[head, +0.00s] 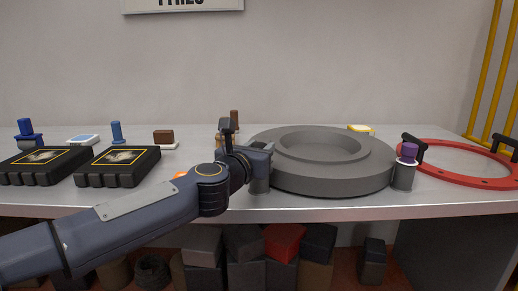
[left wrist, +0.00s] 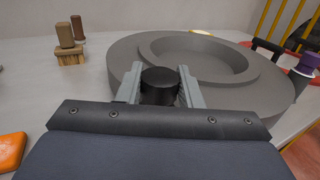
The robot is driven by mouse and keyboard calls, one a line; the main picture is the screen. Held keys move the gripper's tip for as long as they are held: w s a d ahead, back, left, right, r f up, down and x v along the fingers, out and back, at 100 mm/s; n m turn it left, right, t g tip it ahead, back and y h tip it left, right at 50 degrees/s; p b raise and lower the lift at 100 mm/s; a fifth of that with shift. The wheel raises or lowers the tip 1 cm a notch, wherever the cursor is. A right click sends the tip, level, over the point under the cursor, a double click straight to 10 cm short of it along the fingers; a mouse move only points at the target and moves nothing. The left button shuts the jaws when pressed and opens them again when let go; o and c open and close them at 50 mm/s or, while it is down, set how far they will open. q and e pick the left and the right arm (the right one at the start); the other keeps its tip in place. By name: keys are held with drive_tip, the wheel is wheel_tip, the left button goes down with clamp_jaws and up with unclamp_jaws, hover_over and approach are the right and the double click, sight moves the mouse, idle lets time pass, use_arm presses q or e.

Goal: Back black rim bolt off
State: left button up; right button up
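A large grey round rim (head: 290,180) with a recessed middle lies on the bench. A black bolt with a round, flat top (left wrist: 160,77) stands at its near left edge. My left gripper (left wrist: 160,88) has one finger on each side of the bolt, and both seem to touch it. In the head view my left gripper (head: 259,152) is at the rim's left side, over a dark grey post (head: 259,183). The bolt's lower part is hidden in the wrist view. My right gripper is not in view.
A purple-topped piece (head: 408,153) stands in a grey post (head: 404,178) at the rim's right. A red ring (head: 455,179) with black handles lies farther right. Black boxes (head: 118,168), brushes and an orange item (left wrist: 11,150) are on the left. Bins sit below the bench.

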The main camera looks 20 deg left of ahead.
use_arm(q)
drive_tip(key=shift+c, duration=1.3)
drive_tip(key=shift+d+y, duration=0.1)
drive_tip(key=shift+y, duration=0.3)
drive_tip(key=shift+d+n+y, duration=0.1)
drive_tip(key=shift+n+y, duration=0.6)
drive_tip(key=n+y, duration=0.3)
drive_tip(key=y, duration=0.2)
drive_tip(key=shift+d, duration=0.1)
drive_tip(key=n+g+y, duration=0.1)
drive_tip(key=n+y, duration=0.1)
drive_tip(key=n+g+y, duration=0.1)
drive_tip(key=n+y, duration=0.1)
drive_tip(key=y, duration=0.1)
drive_tip(key=shift+g, duration=0.4)
drive_tip(key=n+g+y, duration=0.4)
drive_tip(key=g+y, duration=0.1)
drive_tip(key=shift+w+p, duration=0.1)
drive_tip(key=shift+p, duration=0.3)
drive_tip(key=shift+f+n+g+y+p, duration=0.1)
drive_tip(key=shift+n+g+y+p, duration=0.2)
drive_tip(key=shift+n+g+y, duration=0.7)
drive_tip(key=shift+n+g+y+p, duration=0.35)
drive_tip(key=shift+n+g, duration=0.85)
drive_tip(key=shift+g, duration=0.9)
